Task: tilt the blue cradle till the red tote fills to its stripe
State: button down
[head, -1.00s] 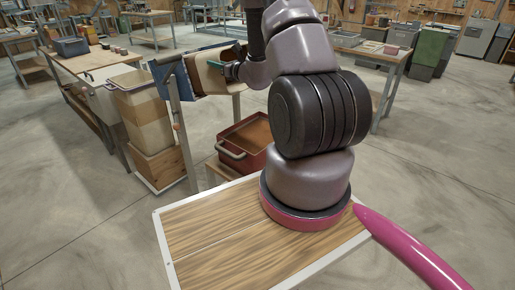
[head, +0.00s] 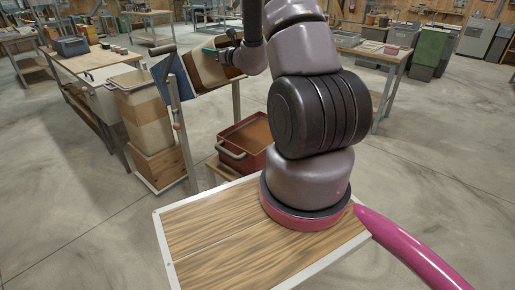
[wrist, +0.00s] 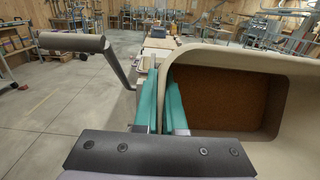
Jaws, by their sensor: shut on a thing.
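The blue cradle (head: 172,78) is tilted on its grey post in the head view. It carries a cream tote (head: 207,70), which also fills the right of the wrist view (wrist: 296,150). Brown feed (wrist: 220,100) shows inside that tote. My gripper (wrist: 163,90) has teal fingers closed on the cream tote's rim; in the head view it is small and partly hidden by my arm. The red tote (head: 228,152) sits low, below and right of the cradle, with brown feed in it. Its stripe cannot be made out.
A dark grey handle bar (wrist: 72,42) sticks out left of the gripper in the wrist view. A tan bin (head: 136,107) stands left of the cradle post. A long workbench (head: 92,62) is behind it. Open concrete floor lies to the front left.

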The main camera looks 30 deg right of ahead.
jog(key=c, duration=0.9)
grip_release()
jog(key=v, duration=1.1)
jog(key=shift+a, duration=0.1)
